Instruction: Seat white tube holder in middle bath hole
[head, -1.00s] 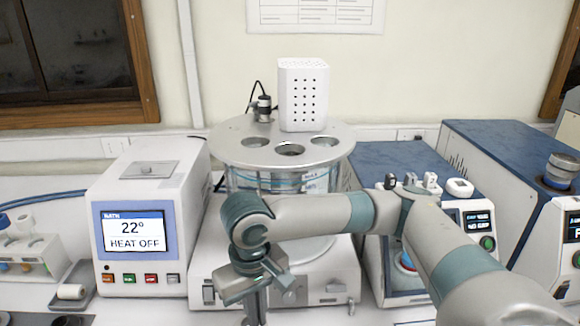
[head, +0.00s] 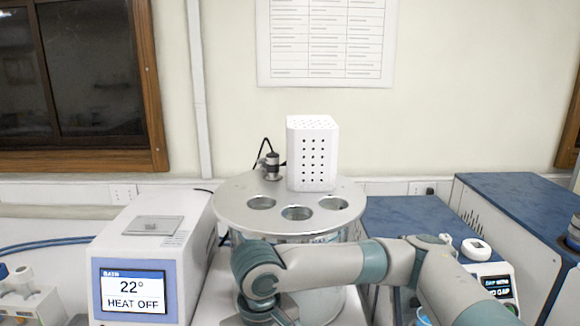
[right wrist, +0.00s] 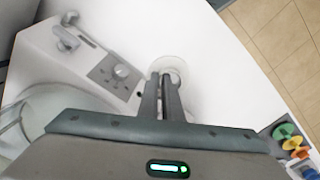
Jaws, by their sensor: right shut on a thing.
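The round metal bath lid (head: 237,218) has three open holes along its front. The middle bath hole (head: 297,213) is empty. My right gripper (right wrist: 163,92) is shut at a round, pale thing (right wrist: 181,65), seen from above in the right wrist view. It seems to be the white tube holder, but the fingers hide part of it and its shape is unclear. In the head view my right arm crosses in front of the bath, below lid level, and the fingertips are cut off by the bottom edge. My left gripper is not in view.
A white perforated box (head: 312,155) and a small metal fitting with a cable (head: 271,166) stand on the lid behind the holes. A white heater unit (head: 150,250) reading 22° and HEAT OFF stands left. Blue-topped instruments (head: 410,222) stand right. Above the front holes is free.

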